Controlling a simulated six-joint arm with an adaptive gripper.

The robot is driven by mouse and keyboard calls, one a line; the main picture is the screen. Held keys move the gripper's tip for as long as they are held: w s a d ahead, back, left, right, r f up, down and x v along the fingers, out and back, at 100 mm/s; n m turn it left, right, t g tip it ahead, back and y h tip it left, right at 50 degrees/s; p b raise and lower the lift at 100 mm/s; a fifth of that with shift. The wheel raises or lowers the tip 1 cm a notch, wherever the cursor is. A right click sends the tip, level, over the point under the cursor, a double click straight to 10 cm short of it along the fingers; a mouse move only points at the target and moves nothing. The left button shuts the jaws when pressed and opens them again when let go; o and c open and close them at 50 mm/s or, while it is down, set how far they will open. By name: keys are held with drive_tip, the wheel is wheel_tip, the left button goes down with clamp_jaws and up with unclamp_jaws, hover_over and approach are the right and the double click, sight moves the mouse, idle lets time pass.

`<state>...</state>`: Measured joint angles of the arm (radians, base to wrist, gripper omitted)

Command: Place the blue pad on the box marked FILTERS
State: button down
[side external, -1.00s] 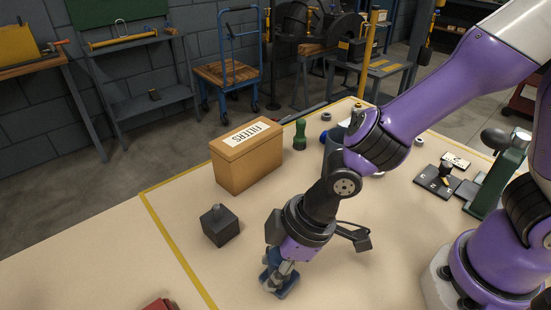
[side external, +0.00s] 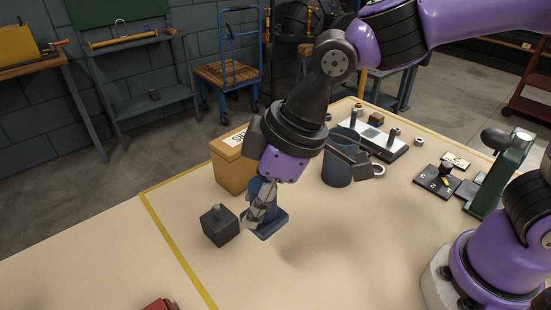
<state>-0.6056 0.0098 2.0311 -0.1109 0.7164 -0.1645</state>
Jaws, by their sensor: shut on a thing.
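The blue pad (side external: 268,228) hangs from my gripper (side external: 262,207), with a flat base and a narrower upper part between the fingers. My gripper points down and is shut on it. The pad appears to be above the table, with a soft shadow on the table to its right. The tan box marked FILTERS (side external: 228,174) stands behind and left of the gripper. My arm hides its right part and much of the label on its top. The pad is apart from the box top, in front of the box and lower in the picture.
A dark block with a knob (side external: 220,226) stands just left of the pad. A dark blue mug (side external: 337,168) and a grey board with pegs (side external: 382,143) stand behind right. A green press (side external: 503,172) is at far right, a red object (side external: 160,304) at front left. The front middle is clear.

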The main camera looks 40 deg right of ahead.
drive_tip(key=w+d+r+m+t+h, duration=0.1)
drive_tip(key=w+d+r+m, duration=0.3)
drive_tip(key=w+r, duration=0.75)
drive_tip(key=m, duration=0.1)
approach(236, 130)
drive_tip(key=shift+w+a+f, duration=0.1)
drive_tip(key=shift+w+a, duration=0.55)
drive_tip(key=shift+w, duration=0.05)
drive_tip(key=shift+f, duration=2)
drive_tip(key=shift+f, duration=0.1)
drive_tip(key=c, duration=0.5)
unclamp_jaws()
